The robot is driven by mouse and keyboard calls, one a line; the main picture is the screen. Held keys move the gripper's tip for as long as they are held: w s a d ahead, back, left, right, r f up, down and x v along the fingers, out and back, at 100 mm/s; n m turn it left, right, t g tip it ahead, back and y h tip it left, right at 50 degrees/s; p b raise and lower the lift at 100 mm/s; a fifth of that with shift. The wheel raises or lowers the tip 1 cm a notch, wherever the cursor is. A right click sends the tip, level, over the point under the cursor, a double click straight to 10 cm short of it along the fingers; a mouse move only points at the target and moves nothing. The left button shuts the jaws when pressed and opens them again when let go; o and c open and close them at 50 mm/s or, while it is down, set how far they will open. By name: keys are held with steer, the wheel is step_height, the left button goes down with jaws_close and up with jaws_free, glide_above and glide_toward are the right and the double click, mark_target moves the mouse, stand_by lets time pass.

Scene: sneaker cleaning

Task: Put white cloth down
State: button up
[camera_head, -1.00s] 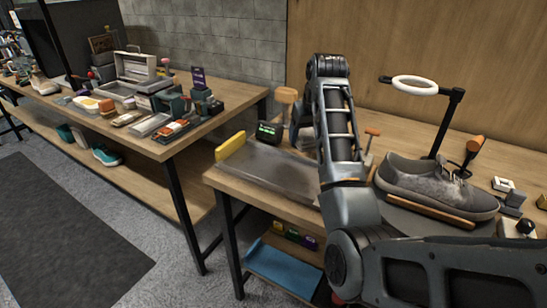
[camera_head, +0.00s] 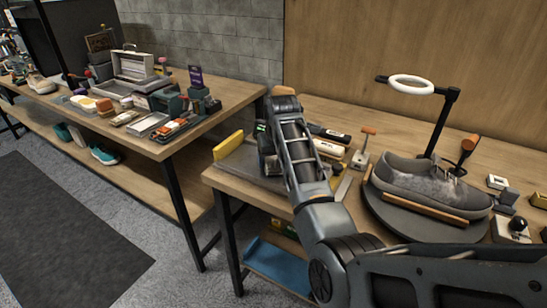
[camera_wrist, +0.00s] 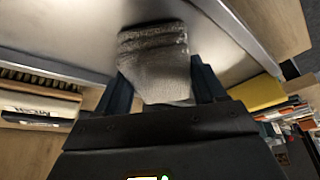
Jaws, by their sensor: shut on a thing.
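The white cloth (camera_wrist: 155,62), greyish and folded, is between the fingers of my gripper (camera_wrist: 160,88) in the wrist view. The gripper is shut on it. The cloth's far end sticks out past the fingers over a grey metal tray (camera_wrist: 238,48). I cannot tell whether the cloth touches the tray. In the head view, the tray (camera_head: 235,168) lies at the left end of the near workbench, partly behind my arm. My fingers and the cloth are hidden there.
A yellow block (camera_head: 228,145) stands at the tray's left edge. Brush boxes (camera_head: 328,147) lie right of my arm. A grey sneaker (camera_head: 425,183) rests on a round stand beside a ring lamp (camera_head: 411,84). The left bench (camera_head: 160,150) is crowded with supplies.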

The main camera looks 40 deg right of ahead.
steer(key=shift+f, duration=0.1)
steer(key=o, duration=0.9)
steer(key=shift+o, duration=0.2)
steer(key=v, duration=1.2)
